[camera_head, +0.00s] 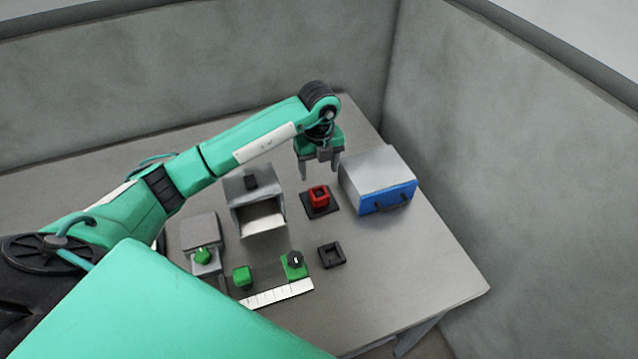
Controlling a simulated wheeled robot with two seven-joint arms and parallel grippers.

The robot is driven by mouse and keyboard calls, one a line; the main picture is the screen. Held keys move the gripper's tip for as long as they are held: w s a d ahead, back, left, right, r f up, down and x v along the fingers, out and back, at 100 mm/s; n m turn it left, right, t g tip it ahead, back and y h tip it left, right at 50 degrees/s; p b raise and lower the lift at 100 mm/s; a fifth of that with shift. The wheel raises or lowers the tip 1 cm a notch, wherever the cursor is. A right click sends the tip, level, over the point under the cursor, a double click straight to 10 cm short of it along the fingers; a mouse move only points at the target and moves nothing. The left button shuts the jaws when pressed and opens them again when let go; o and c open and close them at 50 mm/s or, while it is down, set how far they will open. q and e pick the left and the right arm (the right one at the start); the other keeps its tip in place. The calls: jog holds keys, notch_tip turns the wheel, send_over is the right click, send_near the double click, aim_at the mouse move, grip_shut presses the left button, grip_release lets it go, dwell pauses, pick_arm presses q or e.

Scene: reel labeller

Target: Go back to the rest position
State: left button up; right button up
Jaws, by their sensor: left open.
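My left arm reaches in from the left across the table (440,275). My left gripper (320,176) points down with its fingers apart and nothing between them. It is above and just behind a red block (319,194) that sits on a black square base (320,208). The gripper looks apart from the block, though its exact height is hard to tell. My right gripper is not in view.
A grey box with a blue front (385,197) and dark handle stands right of the gripper. A grey open-fronted machine (240,188) stands left. Green parts (242,275), a white strip (278,294) and a black square frame (332,255) lie nearer. Grey walls (480,130) enclose the back and right.

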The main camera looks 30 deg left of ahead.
pick_arm(q)
jog(key=shift+r, duration=1.05)
